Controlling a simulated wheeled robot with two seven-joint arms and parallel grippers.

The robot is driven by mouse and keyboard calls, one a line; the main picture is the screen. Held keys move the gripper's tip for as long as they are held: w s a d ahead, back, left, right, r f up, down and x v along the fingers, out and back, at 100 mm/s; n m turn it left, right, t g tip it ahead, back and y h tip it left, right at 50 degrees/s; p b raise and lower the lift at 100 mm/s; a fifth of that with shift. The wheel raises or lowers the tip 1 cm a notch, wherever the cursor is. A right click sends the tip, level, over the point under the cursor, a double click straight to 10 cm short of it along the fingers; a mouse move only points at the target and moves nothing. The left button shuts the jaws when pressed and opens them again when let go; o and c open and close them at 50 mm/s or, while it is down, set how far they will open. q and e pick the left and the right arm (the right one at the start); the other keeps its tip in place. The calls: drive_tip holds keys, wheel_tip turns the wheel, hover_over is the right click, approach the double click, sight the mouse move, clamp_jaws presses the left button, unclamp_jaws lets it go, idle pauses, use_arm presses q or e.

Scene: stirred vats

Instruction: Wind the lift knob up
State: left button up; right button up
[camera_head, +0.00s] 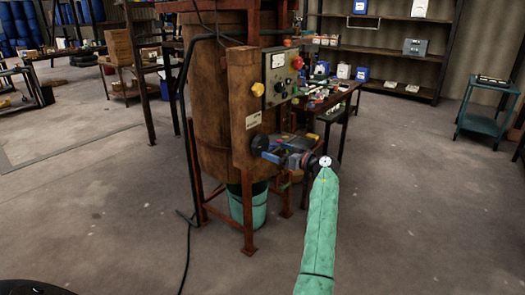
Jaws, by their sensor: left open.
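A wooden vat (207,95) stands in a rusty red frame, with a wooden post (243,120) on its front. A round black knob (260,144) sits low on the post's right side; it looks like the lift knob. My left gripper (271,156) is open at the end of my green-sleeved arm. Its fingers point left, right beside the black knob and slightly below it. I cannot tell whether they touch it. My right gripper is not in view.
A control panel (280,76) with a red button (297,63) is above the knob; a yellow knob (258,89) is on the post. A green bucket (248,206) stands under the vat. A cluttered bench (335,97) is behind.

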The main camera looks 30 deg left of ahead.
sight(263, 147)
use_arm(q)
drive_tip(key=a, duration=0.4)
drive_tip(key=a+p, duration=0.1)
drive_tip(key=a, duration=0.2)
drive_tip(key=shift+w+a, duration=0.1)
drive_tip(key=shift+w, duration=0.2)
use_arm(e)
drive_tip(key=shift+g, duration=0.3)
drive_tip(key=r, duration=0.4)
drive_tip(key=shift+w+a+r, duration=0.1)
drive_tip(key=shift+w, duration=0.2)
use_arm(q)
drive_tip(key=c, duration=1)
drive_tip(key=shift+o, duration=0.2)
drive_tip(key=shift+f, duration=0.1)
